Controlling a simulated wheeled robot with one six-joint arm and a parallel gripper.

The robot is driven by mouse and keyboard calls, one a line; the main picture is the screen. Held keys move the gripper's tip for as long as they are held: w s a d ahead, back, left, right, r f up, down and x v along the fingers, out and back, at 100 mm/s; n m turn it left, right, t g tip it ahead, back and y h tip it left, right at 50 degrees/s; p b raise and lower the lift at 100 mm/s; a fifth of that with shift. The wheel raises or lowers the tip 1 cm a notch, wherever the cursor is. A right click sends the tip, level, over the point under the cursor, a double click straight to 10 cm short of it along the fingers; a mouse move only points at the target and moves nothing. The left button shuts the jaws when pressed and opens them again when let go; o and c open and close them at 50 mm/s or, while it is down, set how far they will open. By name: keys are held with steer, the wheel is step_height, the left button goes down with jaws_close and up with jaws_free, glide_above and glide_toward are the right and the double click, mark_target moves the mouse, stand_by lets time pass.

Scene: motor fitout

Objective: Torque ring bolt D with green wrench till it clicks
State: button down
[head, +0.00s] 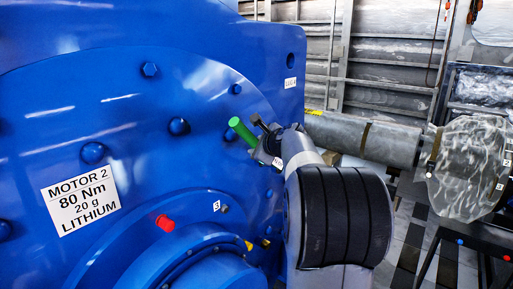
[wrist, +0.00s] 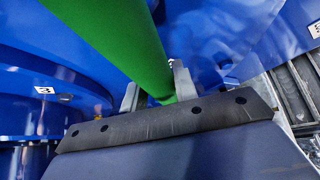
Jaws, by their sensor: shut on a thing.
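The green wrench (head: 240,129) shows in the head view as a short green length of handle against the blue motor face, pointing up and left. My gripper (head: 267,142) is at its lower right end. In the wrist view the green handle (wrist: 117,38) runs from the upper left down between the two fingers of my gripper (wrist: 157,90), which is shut on it. Ring bolts, such as one bolt (head: 179,126), stand on the blue face. I cannot tell which is bolt D. The wrench's working end and any contact with a bolt are hidden.
The blue motor (head: 120,200) fills the left, with a white plate (head: 80,199) reading MOTOR 2, 80 Nm, 20 g LITHIUM. A red fitting (head: 165,222) sticks out lower down. A grey shaft (head: 370,138) runs to the right. A dark stand (head: 470,240) is at the lower right.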

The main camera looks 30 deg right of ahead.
steer(key=shift+w+d+r+m+g+y, duration=0.15)
steer(key=shift+d+r+m+y, duration=0.05)
steer(key=shift+d+r, duration=0.2)
steer(key=shift+w+d+r+m+g+y, duration=0.1)
steer(key=shift+d+r+m+g+y, duration=0.1)
steer(key=shift+d+r, duration=0.15)
steer(key=shift+r, duration=0.1)
steer(key=shift+w+d+r+m+g+y, duration=0.2)
steer(key=shift+d+r+m, duration=0.1)
steer(key=shift+d, duration=0.15)
steer(key=shift+w+d+r+m+g+y, duration=0.1)
steer(key=shift+w+d+r+m+y, duration=0.15)
steer(key=shift+d, duration=0.2)
steer(key=shift+a, duration=0.1)
stand_by(0.3)
steer(key=b, duration=0.1)
steer(key=a+f+n+b, duration=0.1)
steer(key=b, duration=0.1)
steer(key=shift+s+a+f+h, duration=0.15)
steer(key=shift+s+h, duration=0.2)
steer(key=shift+s+a+b, duration=0.1)
steer(key=shift+a+b, duration=0.15)
steer(key=shift+b, duration=0.3)
